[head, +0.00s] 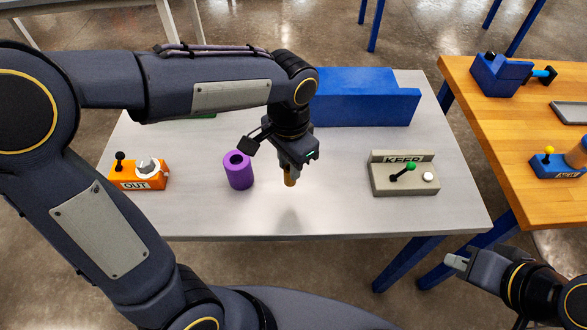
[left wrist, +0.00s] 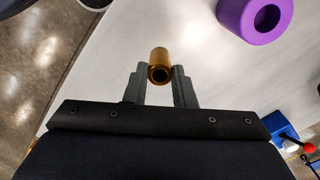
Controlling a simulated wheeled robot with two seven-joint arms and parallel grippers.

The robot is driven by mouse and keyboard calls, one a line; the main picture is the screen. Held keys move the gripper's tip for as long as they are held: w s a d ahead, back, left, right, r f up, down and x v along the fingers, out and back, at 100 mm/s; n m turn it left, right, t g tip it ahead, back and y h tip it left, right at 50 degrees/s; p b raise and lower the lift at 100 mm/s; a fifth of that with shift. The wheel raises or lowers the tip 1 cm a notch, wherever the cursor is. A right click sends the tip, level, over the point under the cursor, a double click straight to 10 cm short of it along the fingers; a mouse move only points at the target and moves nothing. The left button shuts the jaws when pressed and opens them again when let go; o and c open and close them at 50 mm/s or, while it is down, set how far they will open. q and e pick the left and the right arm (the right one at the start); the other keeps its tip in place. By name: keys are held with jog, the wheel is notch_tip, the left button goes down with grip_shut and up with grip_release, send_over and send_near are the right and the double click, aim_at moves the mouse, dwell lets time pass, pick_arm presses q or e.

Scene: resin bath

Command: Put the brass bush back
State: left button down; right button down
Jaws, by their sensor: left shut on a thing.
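The brass bush (head: 290,178) is a small gold-coloured hollow cylinder. My left gripper (head: 291,168) is shut on it and holds it upright above the grey table. In the left wrist view the bush (left wrist: 159,60) sits between the two fingertips, its bore facing the camera. A purple cylinder with a hole in its top (head: 238,170) stands on the table just left of the gripper, apart from it; it also shows in the left wrist view (left wrist: 254,14). My right gripper (head: 458,262) is off the table's front right side, and its jaw gap is not clear.
An orange OUT box (head: 138,176) with a black-knobbed lever stands at the left. A grey KEEP box (head: 404,178) with a green-knobbed lever stands at the right. A blue block (head: 360,100) is at the back. A wooden table (head: 500,130) stands further right. The table front centre is clear.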

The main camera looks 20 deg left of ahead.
pick_arm(q)
jog(key=shift+w+f, duration=0.4)
jog(key=shift+f, duration=0.6)
jog(key=shift+w+f, duration=0.45)
jog(key=shift+f, duration=0.5)
jog(key=shift+w+f, duration=0.4)
jog(key=shift+f, duration=0.6)
jog(key=shift+f, duration=0.15)
jog(key=c, duration=1.2)
grip_release()
